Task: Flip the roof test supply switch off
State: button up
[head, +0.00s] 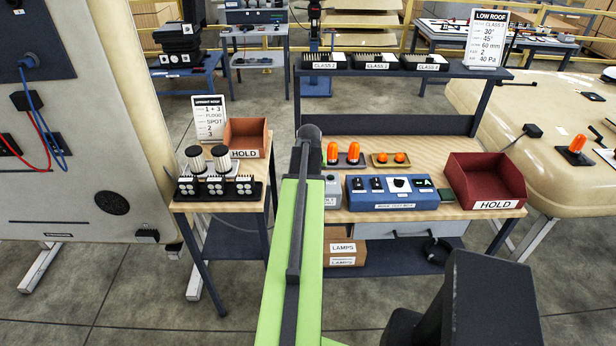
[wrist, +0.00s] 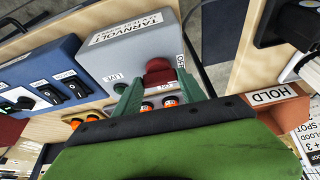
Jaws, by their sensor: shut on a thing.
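In the wrist view a grey box (wrist: 135,47) fills the upper middle. It carries a white label, a red knob (wrist: 158,68), an OFF mark beside the knob, and a LIVE mark near a small green spot (wrist: 119,88). My gripper (wrist: 160,88) has its two green fingers on either side of the red knob, shut on it. The knob's lower part is hidden between the fingers, and I cannot tell its exact setting. In the head view only a sliver of the grey box (head: 332,188) shows beside my arm, and my gripper is hidden.
A blue test box (head: 392,194) with several switches stands right next to the grey box. A red HOLD bin (head: 487,183) is farther right, and an orange HOLD bin (head: 246,137) stands on the left bench. Orange beacons (head: 353,153) stand behind the blue box.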

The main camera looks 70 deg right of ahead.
jog(key=shift+s+d+r+n, duration=0.1)
jog(key=shift+s+d+n, duration=0.1)
jog(key=shift+n, duration=0.1)
jog(key=o, duration=1.4)
jog(key=shift+s, duration=0.1)
jog(key=shift+a, duration=0.1)
jog(key=shift+r, duration=0.1)
jog(key=p+v, duration=1.6)
jog(key=v, duration=0.1)
jog(key=shift+s, duration=0.1)
